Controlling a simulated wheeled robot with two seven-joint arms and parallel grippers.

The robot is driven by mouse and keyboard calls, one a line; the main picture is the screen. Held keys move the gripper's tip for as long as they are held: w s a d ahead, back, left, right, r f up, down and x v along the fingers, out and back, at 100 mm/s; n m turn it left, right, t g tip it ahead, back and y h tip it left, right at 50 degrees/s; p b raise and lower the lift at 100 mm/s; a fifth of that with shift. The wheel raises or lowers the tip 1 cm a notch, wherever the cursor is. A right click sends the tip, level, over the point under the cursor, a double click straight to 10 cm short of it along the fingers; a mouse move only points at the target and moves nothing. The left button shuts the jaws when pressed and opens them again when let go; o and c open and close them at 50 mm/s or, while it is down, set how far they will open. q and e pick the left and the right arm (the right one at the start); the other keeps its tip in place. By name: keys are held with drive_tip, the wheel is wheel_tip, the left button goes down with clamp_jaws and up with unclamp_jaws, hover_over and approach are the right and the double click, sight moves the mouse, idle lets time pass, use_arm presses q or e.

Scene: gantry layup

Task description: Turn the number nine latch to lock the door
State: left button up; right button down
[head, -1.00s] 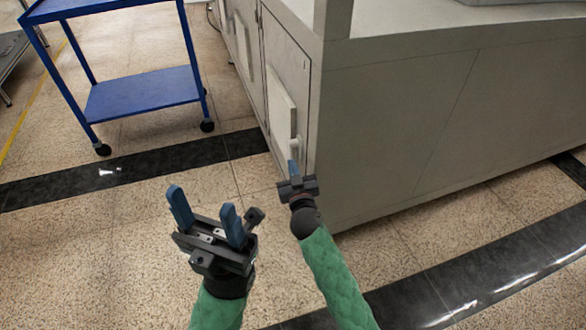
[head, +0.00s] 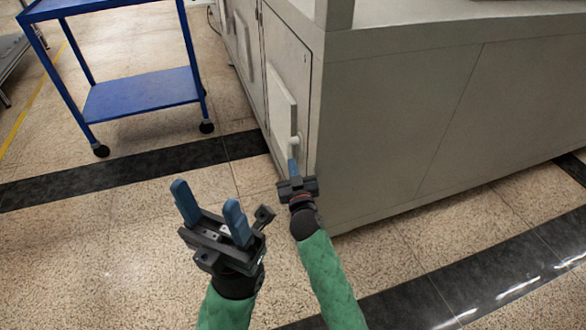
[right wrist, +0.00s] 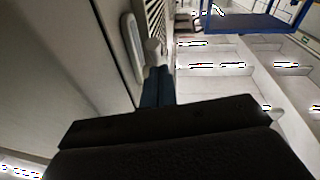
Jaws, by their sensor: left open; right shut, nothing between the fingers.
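The latch (head: 294,143) is a small pale handle low on the nearest cabinet door (head: 290,60), beside a raised pale panel. I cannot read a number on it. My right gripper (head: 292,166) is shut with nothing between its fingers, and its fingertips are at the latch, seemingly touching it. In the right wrist view the blue fingers (right wrist: 157,88) point at the rounded end of the latch (right wrist: 153,50). The door looks closed flush with the cabinet. My left gripper (head: 210,212) is open and empty over the floor, left of the right arm.
A blue cart (head: 140,94) on casters stands at the upper left. The grey cabinet body (head: 400,120) fills the right side. More doors (head: 240,40) run back along its left face. The speckled floor between cart and cabinet is clear.

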drive_tip(key=shift+w+f, duration=0.1)
drive_tip(key=shift+f, duration=0.2)
drive_tip(key=shift+w+a+f, duration=0.2)
drive_tip(key=shift+w+f, duration=0.35)
drive_tip(key=shift+f, duration=0.15)
drive_tip(key=shift+w, duration=0.1)
